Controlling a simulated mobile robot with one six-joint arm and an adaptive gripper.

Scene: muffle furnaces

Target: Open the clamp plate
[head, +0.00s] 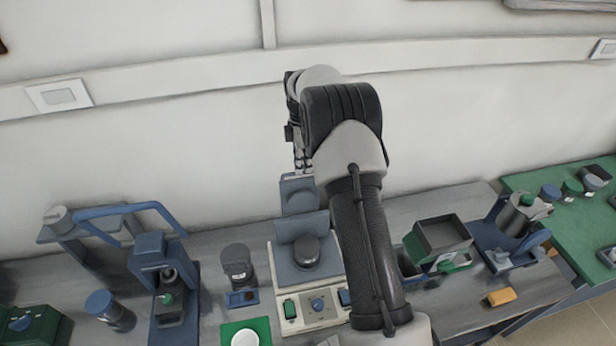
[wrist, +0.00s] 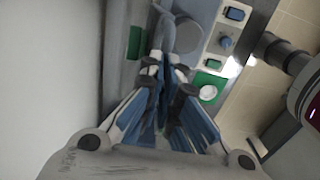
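In the head view, a beige unit (head: 318,316) on the bench has an upright blue-grey plate (head: 301,226) and a dark round knob (head: 307,250) on its blue-grey top. I cannot tell for sure which part is the clamp plate. My gripper (head: 303,160) points down above and behind this unit, partly hidden by my arm. In the wrist view, my gripper (wrist: 168,68) has its fingertips close together near blue-grey parts of the unit. Whether they touch anything, or are fully shut, is unclear.
A blue press (head: 150,250) and dark jars (head: 238,266) stand left. A dark open box (head: 442,236), a blue stand (head: 515,235) and a yellow block (head: 500,297) are right. A white disc on a green pad (head: 229,331) lies in front. The wall is close behind.

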